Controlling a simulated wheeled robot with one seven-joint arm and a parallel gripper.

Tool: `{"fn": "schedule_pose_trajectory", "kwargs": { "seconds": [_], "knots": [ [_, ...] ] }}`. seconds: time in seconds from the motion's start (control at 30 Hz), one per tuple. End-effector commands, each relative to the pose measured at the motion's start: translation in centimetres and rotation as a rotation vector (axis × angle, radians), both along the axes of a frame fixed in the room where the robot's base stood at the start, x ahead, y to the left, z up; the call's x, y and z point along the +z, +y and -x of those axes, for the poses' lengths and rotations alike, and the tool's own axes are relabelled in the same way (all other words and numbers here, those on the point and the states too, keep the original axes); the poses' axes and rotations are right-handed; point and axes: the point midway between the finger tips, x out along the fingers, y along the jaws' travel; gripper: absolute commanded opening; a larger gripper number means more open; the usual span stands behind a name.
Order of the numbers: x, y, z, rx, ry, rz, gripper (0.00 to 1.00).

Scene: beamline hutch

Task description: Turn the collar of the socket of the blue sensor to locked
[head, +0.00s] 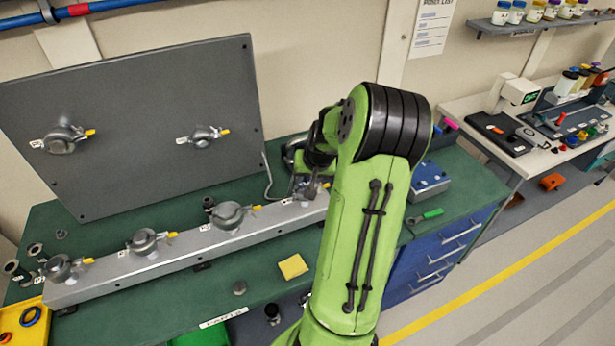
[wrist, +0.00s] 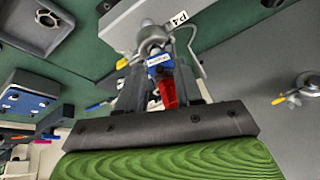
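In the wrist view a small blue body with a white label, which looks like the blue sensor (wrist: 159,64), sits at a grey metal socket (wrist: 152,38) beside a tag reading P4 (wrist: 180,18). A red part (wrist: 168,93) shows below the blue body. The fingers of my gripper (wrist: 158,82) stand either side of the blue and red parts. I cannot tell whether they press on them. In the head view my gripper (head: 309,186) is at the right end of the grey rail (head: 180,252), mostly hidden by my green arm. The collar's setting is not readable.
Several clamped fittings with yellow levers line the rail, and two more are on the upright grey panel (head: 130,110). A blue box (head: 428,181) and a green-handled tool (head: 426,216) lie to the right.

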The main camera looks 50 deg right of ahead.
Motion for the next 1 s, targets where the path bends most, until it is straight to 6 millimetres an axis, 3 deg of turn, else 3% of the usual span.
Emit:
{"fn": "schedule_pose_trajectory", "kwargs": {
  "seconds": [0.27,0.5,1.0],
  "knots": [
    [-0.20,-0.04,-0.13,0.001,0.000,0.000,0.34],
    [-0.18,-0.03,-0.11,0.001,0.000,0.000,0.00],
    [-0.28,0.30,-0.45,-0.069,0.000,0.002,0.00]
  ]
}}
